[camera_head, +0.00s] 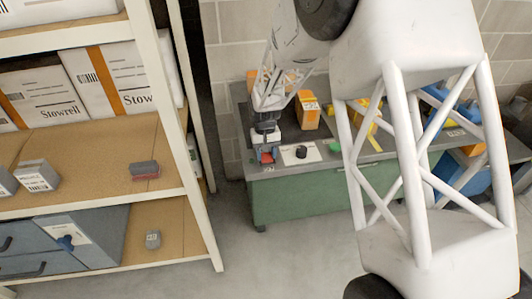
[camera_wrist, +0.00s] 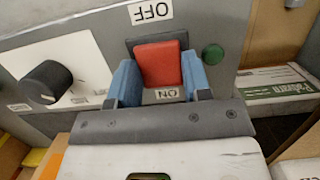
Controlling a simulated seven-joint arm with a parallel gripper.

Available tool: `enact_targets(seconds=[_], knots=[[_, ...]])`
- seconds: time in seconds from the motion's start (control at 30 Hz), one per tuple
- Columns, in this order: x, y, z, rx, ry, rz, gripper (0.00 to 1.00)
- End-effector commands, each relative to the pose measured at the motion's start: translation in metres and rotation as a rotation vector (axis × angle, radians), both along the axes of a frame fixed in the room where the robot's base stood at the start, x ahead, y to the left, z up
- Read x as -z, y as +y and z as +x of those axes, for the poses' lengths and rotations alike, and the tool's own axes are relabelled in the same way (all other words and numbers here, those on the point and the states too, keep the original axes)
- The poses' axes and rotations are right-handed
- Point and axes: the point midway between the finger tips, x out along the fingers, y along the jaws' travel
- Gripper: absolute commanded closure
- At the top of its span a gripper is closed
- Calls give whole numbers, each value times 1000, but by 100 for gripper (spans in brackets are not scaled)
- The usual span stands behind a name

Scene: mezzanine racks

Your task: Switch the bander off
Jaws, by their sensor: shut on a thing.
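The bander's grey control panel (camera_wrist: 95,30) fills the upper part of the wrist view. A red rocker switch (camera_wrist: 158,62) sits on it in a dark frame. An upside-down OFF label (camera_wrist: 150,11) is above the switch, and an ON label (camera_wrist: 167,94) is below it, partly close to my fingers. My gripper (camera_wrist: 160,66) has its two blue fingers on either side of the red rocker, shut on it. Which way the rocker is tipped I cannot tell. In the head view my gripper (camera_head: 267,155) is at the front edge of the bench.
A black knob (camera_wrist: 46,82) on a white plate and a green round button (camera_wrist: 213,55) flank the switch. Orange boxes (camera_head: 307,110) stand on the green bench (camera_head: 310,190). A shelf rack (camera_head: 170,150) with cartons stands left. Floor between is clear.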

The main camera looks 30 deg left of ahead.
Motion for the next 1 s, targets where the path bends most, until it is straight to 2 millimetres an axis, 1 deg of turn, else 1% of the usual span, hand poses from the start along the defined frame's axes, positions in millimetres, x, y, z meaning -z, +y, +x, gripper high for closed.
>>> enact_targets(seconds=[0.33, 0.73, 0.77, 0.9, 1.0], knots=[[0, -3, -3, -1, -88, 88, 79], [0, -3, -3, -1, -100, 100, 79], [0, -3, -3, -1, -100, 100, 52], [0, -3, -3, 0, -100, 100, 31], [0, -3, -3, 0, -100, 100, 30]])
